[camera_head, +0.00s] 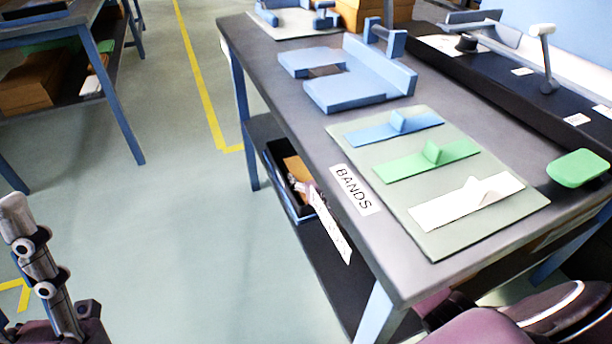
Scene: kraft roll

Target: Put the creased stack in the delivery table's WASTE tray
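I cannot make out a creased stack for certain in the head view. No tray that I can read as WASTE shows either. A dark bin (276,178) with brown and pale scraps stands on the shelf under the near table; the white label (330,226) by it is too small to read. Grey links of my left arm show at the lower left, and its gripper is not in view. Purple and dark parts of my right arm show at the lower right, low by the table's near end. I cannot make out its fingertips or anything held.
The grey table (300,110) carries a pale green mat (440,240) labelled BANDS with blue, green and white bands. A blue fixture (350,92) stands behind it. A green pad (578,168) lies at right. Another table (50,32) stands upper left. Open floor lies between.

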